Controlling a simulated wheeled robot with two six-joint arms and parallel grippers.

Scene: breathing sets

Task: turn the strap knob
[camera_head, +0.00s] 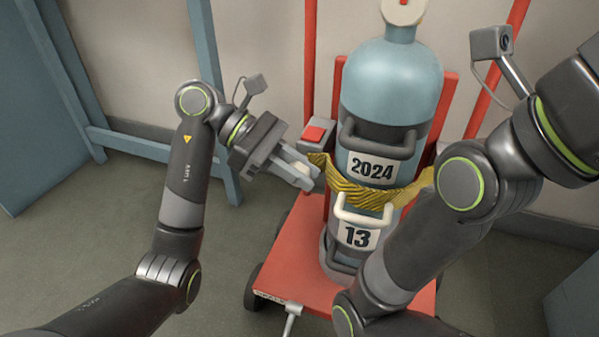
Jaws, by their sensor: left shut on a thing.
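A blue gas cylinder (392,82) stands upright on a red cart, with a yellow striped strap (360,194) around its middle. The strap's left end reaches a grey bracket with a red top (314,134). My left gripper (304,176) is just left of the strap, its fingers closed around a small cream piece (301,168), which looks like the strap knob. The fingers hide most of it. My right arm crosses in front of the cylinder's right side, and its gripper is outside the picture.
The red cart (295,262) has upright red rails behind the cylinder and a grey pedal at its front. A cream handle (362,217) and number labels are on the cylinder. A blue frame (206,45) stands at left. The floor at left is clear.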

